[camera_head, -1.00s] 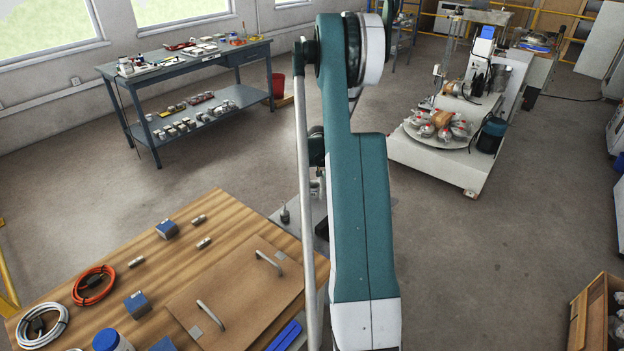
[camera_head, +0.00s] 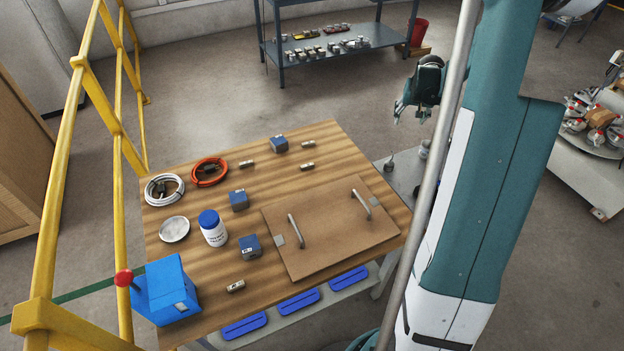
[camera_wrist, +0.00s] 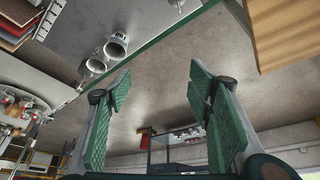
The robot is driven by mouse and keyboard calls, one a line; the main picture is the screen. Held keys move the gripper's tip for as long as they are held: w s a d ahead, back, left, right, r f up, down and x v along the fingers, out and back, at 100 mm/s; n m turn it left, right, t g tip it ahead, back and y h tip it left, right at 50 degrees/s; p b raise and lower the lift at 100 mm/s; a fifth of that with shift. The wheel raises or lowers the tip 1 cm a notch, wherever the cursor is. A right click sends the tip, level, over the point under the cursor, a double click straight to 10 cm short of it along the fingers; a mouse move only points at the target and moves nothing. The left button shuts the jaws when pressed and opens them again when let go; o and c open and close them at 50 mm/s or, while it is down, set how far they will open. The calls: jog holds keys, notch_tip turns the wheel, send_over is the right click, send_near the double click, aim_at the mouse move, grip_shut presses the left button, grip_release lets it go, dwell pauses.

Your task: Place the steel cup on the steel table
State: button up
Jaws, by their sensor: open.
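My gripper (camera_head: 411,112) is raised beyond the back right of the wooden table. In the wrist view its two green-padded fingers (camera_wrist: 160,88) are spread wide with nothing between them. A grey metal table top (camera_head: 403,172) shows beside the wooden table, partly hidden by my arm. A small grey cylindrical thing (camera_head: 424,148) stands at that table, below my gripper and apart from it; I cannot tell if it is the steel cup. A round silvery thing (camera_head: 174,229) lies on the wooden table at the left; whether it is a cup is unclear.
The wooden table (camera_head: 325,145) holds a brown board with two handles (camera_head: 335,230), blue blocks (camera_head: 239,200), a blue-lidded jar (camera_head: 213,228), coiled cables (camera_head: 165,190) and a blue box with a red knob (camera_head: 165,290). A yellow railing (camera_head: 110,120) runs along the left.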

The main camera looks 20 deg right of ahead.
jog(key=s+a+r+n+t, duration=0.1)
jog(key=s+a+r, duration=0.1)
jog(key=a+r, duration=0.65)
jog(key=s+a+r+n+y, duration=0.15)
jog(key=a+r, duration=0.25)
jog(key=a, duration=0.9)
jog(key=s+a+r+n+t, duration=0.1)
jog(key=s+a+r, duration=0.2)
jog(key=a+r, duration=0.55)
jog(key=s+a+f+n+t+y, duration=0.1)
jog(key=s+a+n, duration=0.3)
jog(key=s+a, duration=1.8)
jog(key=a, duration=0.4)
jog(key=shift+f+y, duration=0.35)
jog(key=shift+o, duration=0.4)
jog(key=shift+a, duration=0.1)
